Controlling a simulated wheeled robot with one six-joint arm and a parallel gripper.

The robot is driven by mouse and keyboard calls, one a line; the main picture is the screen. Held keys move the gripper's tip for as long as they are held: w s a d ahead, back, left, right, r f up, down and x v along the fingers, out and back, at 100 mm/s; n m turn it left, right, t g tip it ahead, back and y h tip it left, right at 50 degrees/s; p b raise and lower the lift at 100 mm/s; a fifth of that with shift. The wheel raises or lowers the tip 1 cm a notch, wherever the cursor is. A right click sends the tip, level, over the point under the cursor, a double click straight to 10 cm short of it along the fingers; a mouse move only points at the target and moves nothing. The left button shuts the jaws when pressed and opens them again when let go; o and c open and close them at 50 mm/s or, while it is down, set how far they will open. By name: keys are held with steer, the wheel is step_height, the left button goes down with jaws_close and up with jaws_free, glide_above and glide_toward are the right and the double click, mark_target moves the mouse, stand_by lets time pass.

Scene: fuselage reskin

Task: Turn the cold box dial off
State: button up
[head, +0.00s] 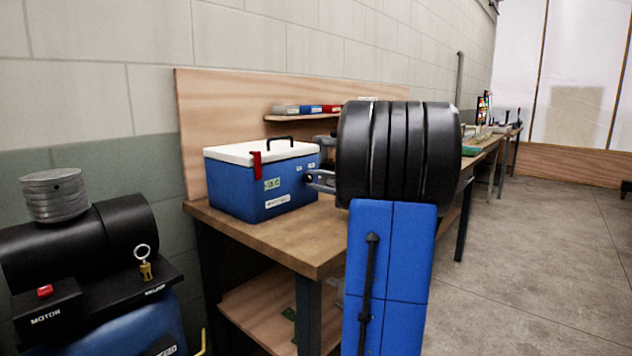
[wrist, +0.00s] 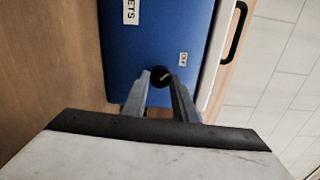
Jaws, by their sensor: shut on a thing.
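The cold box (head: 232,185) is a blue box with a white lid, a black handle and a red latch, standing on the wooden bench. Its dial (wrist: 160,76) is a small round black knob on the blue side, seen in the wrist view with a light mark on its face. A small label beside the dial is too small to read surely. My gripper (wrist: 160,84) has its two grey fingers on either side of the dial, shut on it. In the head view my arm hides the dial, and the gripper (head: 314,180) reaches the box's right side.
The wooden bench (head: 285,247) carries the box, with a shelf (head: 300,117) of small red and blue items behind it. A black compressor with a motor (head: 85,250) stands at the lower left. Open floor (head: 530,260) lies to the right.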

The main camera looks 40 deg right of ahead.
steer(key=shift+f+n, duration=0.1)
steer(key=shift+n, duration=0.3)
steer(key=o, duration=1.1)
steer(key=s, duration=0.5)
steer(key=s+d, duration=0.1)
steer(key=s, duration=1.1)
steer(key=shift+s+d, duration=0.15)
steer(key=shift+s, duration=0.1)
